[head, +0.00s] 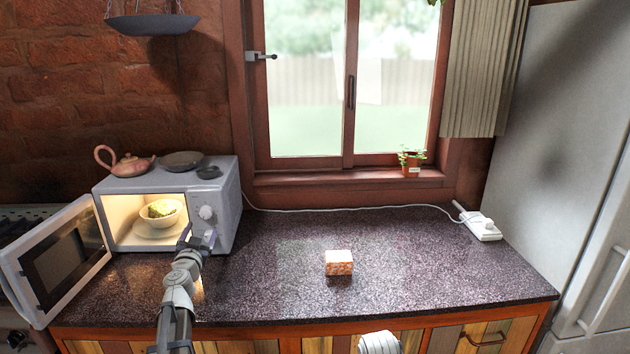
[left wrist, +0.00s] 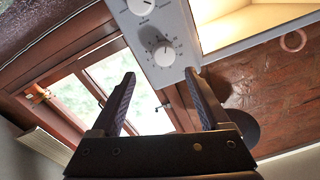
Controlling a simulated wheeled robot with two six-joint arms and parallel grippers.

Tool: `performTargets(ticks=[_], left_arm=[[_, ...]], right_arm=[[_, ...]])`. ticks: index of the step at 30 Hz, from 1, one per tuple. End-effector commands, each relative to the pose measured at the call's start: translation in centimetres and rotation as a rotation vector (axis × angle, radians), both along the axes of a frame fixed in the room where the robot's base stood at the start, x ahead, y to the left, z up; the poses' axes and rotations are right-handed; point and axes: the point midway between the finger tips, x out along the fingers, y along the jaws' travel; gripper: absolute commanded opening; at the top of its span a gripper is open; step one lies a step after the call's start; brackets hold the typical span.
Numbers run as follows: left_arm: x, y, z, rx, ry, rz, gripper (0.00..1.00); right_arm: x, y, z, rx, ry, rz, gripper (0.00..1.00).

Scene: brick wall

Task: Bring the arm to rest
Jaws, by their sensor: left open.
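My left gripper (head: 199,236) is in front of the open microwave (head: 225,205), near the right side of its lit opening. In the left wrist view, my left gripper (left wrist: 160,76) has its two fingers spread apart, with nothing between them. The microwave's control panel with two knobs (left wrist: 163,53) shows just beyond the fingertips. A pale bowl (head: 163,219) with yellow-green food stands inside the microwave, clear of the gripper. My right gripper is not in view; a white rounded part of mine shows at the bottom edge of the head view.
The microwave door (head: 62,262) swings out to the left. A teapot (head: 130,166) and dark dishes sit on top. A small brick-patterned block (head: 339,262) lies mid-counter. A power strip (head: 482,227) is at the right. The speckled counter (head: 430,260) is otherwise largely clear.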

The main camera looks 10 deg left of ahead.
Motion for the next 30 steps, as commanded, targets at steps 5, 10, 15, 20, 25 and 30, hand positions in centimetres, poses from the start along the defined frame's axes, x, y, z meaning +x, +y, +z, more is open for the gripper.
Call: performTargets(ticks=[5, 10, 15, 20, 25, 30], left_arm=[[1.1, -7.9, -0.6, -0.024, 0.029, -0.186, 0.79], [0.7, -20.1, -3.1, -0.085, 0.156, -0.469, 0.79], [-2.8, -31.3, -7.4, -0.158, 0.396, -0.703, 0.79], [-9.1, -39.5, -12.6, -0.212, 0.731, -0.822, 0.79], [-18.4, -43.9, -18.2, -0.223, 1.174, -0.743, 0.79], [-26.2, -43.1, -20.9, -0.175, 1.491, -0.451, 0.79]], right_arm=[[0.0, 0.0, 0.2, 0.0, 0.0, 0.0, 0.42], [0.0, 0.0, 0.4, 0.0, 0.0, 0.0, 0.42], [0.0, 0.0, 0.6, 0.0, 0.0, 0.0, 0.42], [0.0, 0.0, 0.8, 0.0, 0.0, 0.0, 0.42], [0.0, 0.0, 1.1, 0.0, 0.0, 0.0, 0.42], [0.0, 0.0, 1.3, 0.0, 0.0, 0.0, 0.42]])
